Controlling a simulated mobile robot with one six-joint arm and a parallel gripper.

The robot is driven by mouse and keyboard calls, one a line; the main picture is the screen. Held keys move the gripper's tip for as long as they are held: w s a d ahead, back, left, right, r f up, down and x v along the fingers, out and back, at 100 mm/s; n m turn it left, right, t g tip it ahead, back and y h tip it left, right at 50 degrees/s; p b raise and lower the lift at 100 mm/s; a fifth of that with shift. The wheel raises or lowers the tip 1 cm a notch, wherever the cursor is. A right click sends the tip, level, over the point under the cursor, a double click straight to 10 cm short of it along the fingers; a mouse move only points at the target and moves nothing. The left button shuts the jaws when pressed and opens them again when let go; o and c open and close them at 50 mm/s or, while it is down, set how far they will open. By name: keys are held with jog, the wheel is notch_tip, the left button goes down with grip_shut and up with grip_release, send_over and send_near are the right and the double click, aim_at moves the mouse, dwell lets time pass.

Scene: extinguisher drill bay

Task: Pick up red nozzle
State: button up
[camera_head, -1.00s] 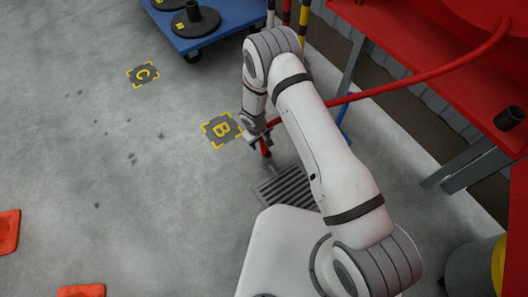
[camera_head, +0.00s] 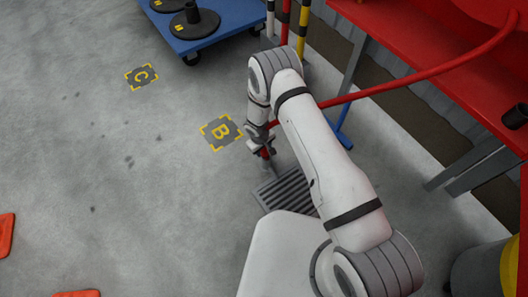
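The red nozzle (camera_head: 265,153) shows as a small red piece just below my gripper, in the middle of the head view. The red hose (camera_head: 425,77) runs from the red cabinet at the upper right, passes behind my arm, and reaches the area of my gripper. My gripper (camera_head: 261,145) points down at the top end of the nozzle. The gripper hides part of the nozzle. The fingers are small here, and I cannot tell whether they are closed on it or only around it.
A dark grate (camera_head: 288,190) lies below the nozzle. Floor mark B (camera_head: 221,132) and mark C (camera_head: 141,76) are to the left. A blue cart (camera_head: 228,17) stands behind, with coloured poles beside it. Orange cones (camera_head: 5,235) are at the lower left. Left floor is mostly clear.

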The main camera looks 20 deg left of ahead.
grip_shut()
jog(key=shift+r, duration=0.1)
